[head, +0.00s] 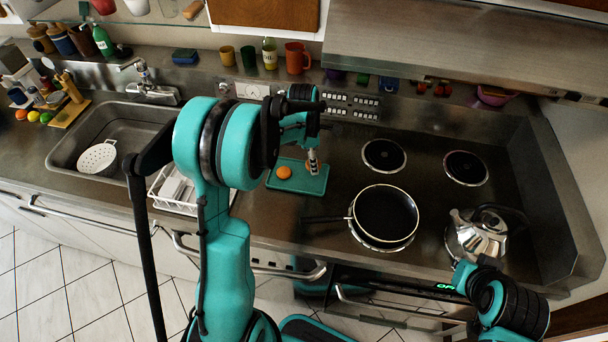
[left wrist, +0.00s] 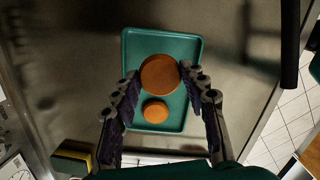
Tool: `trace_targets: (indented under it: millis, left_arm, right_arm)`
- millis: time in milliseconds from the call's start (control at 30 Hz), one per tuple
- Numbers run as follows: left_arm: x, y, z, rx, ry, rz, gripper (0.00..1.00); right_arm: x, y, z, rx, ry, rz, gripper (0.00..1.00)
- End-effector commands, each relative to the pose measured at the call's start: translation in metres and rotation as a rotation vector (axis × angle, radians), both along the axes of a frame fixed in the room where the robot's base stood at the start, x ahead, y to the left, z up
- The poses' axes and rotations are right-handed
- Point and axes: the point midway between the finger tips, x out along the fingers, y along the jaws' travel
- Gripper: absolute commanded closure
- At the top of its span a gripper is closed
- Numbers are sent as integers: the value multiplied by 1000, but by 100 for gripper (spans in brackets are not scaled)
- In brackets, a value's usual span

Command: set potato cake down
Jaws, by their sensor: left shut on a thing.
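My left gripper (head: 313,163) is over the right part of a small teal tray (head: 306,187). In the left wrist view its fingers (left wrist: 161,78) are shut on a round orange-brown potato cake (left wrist: 160,74), which looks larger and nearer than the tray (left wrist: 150,40) behind it. I cannot tell how far above the tray it is. A second round orange cake (head: 284,172) lies on the tray; it also shows in the left wrist view (left wrist: 155,110). The held cake is mostly hidden in the head view. My right gripper is not visible; only part of that arm shows at lower right.
A black pan (head: 386,212) sits on a front burner right of the tray, its handle pointing towards the tray. A steel kettle (head: 476,236) stands further right. A white rack (head: 178,190) and the sink (head: 70,150) are to the left.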

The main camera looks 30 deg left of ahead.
Motion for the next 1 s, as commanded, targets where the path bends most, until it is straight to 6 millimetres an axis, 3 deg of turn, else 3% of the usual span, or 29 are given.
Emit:
trace_targets:
  millis: [100, 267, 500, 900, 933, 1000]
  left_arm:
    - [0, 0, -22, 0, 0, 0, 81]
    - [0, 0, -34, 0, 0, -1, 81]
    - [0, 0, -65, 0, 0, -1, 81]
    - [0, -1, -71, 0, 0, -1, 81]
    - [0, 0, -70, 0, 0, -1, 49]
    - [0, -1, -69, 0, 0, -1, 36]
  right_arm:
    - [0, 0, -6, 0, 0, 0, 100]
    - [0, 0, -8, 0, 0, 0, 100]
    - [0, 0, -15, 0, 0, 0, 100]
    - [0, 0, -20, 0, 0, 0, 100]
    - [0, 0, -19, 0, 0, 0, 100]
    - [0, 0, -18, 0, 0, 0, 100]
